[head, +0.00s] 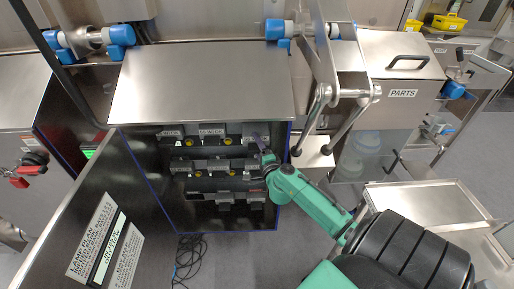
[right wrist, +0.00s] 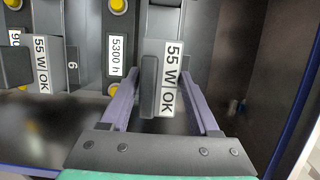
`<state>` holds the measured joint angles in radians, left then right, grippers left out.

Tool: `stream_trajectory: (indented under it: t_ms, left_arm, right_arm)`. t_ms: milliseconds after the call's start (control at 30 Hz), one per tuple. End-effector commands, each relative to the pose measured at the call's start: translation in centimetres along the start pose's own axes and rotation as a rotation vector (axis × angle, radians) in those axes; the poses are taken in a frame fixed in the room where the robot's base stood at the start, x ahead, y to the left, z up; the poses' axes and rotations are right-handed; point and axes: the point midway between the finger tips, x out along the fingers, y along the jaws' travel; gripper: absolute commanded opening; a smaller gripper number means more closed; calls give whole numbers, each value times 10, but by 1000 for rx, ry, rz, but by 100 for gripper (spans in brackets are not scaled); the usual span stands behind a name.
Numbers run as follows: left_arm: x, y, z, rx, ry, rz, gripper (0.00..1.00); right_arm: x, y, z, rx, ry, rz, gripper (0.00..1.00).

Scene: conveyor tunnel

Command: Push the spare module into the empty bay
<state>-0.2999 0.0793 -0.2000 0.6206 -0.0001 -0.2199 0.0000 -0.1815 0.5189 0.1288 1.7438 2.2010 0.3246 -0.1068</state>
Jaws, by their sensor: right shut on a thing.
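The spare module (right wrist: 149,85) has a dark handle and a "55 W OK" label. It sits between the purple fingers of my right gripper (right wrist: 165,88) in the right wrist view, and the gripper is shut on it. In the head view my right gripper (head: 262,148) is at the upper right of the open cabinet's rack (head: 218,163). The module's back end is hidden, so I cannot tell how deep it sits in a bay. No clearly empty bay shows. My left gripper is not in view.
Another module (right wrist: 40,66) with a "55 W OK" label is to the left in the wrist view, beside a "5300 h" plate (right wrist: 117,57). The cabinet's side wall (right wrist: 245,60) is close on the right. The open door (head: 95,225) stands at left, and cables (head: 188,258) lie on the floor.

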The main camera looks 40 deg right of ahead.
Motion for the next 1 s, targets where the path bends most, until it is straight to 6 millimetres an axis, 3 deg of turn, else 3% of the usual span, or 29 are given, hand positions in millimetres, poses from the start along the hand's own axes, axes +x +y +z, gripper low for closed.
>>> stream_trajectory:
  t_ms: [700,867,900,967,1000]
  left_arm:
    - [1,0,1,0,-2,0,76]
    - [1,0,1,0,-2,0,76]
    - [1,0,1,0,-2,0,76]
    - [1,0,1,0,-1,0,76]
    - [1,0,1,0,-1,0,76]
  right_arm:
    - [47,-2,-15,0,0,-4,0]
    - [46,-2,-14,0,0,-3,0]
    - [46,-2,-14,0,0,-3,77]
    - [46,-2,-14,0,0,-3,97]
    - [46,-2,-14,0,0,-3,97]
